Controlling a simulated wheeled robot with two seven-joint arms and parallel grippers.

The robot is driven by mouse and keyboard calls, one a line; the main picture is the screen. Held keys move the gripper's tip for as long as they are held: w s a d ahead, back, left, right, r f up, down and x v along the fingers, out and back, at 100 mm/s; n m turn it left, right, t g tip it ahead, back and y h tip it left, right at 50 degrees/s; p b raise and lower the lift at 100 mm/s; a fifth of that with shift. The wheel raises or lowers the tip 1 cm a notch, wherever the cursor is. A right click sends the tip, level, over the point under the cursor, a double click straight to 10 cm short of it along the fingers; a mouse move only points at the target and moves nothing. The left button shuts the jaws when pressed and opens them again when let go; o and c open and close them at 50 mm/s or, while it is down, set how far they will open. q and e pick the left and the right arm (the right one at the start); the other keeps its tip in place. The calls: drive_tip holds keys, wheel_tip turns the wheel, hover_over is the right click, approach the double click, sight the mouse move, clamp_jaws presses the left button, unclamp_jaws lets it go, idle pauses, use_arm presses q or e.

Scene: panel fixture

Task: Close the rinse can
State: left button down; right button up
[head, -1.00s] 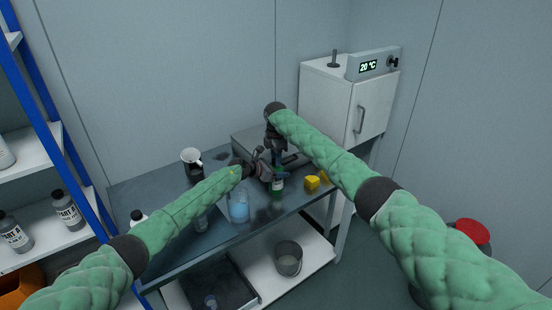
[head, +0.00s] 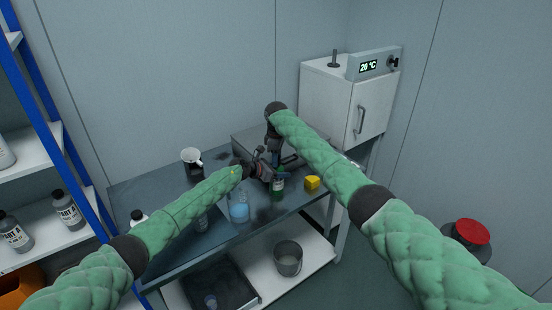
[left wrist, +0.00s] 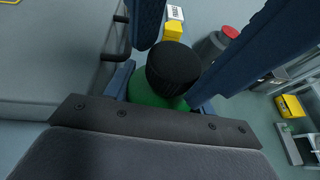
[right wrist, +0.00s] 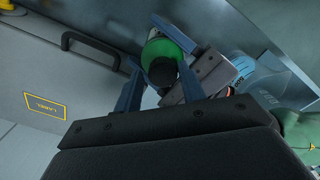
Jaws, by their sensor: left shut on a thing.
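The green can (head: 277,185) stands near the front of the metal bench; I take it for the rinse can. Its black cap (left wrist: 173,68) shows in the left wrist view and also in the right wrist view (right wrist: 162,73), at the top of the green body. My left gripper (left wrist: 160,97) is shut on the green body from the side. My right gripper (right wrist: 160,88) is open, its fingers on either side of the cap with a gap showing. The cap's lower edge is partly hidden, so I cannot tell how tightly it sits.
A white cabinet (head: 325,105) stands behind right. A red-lidded bin (head: 472,232) is on the floor.

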drive_tip(key=shift+s+a+r, duration=0.15)
drive_tip(key=shift+a, duration=0.05)
drive_tip(key=shift+r, duration=2.15)
drive_tip(key=shift+d, duration=0.1)
drive_tip(key=shift+c, duration=0.3)
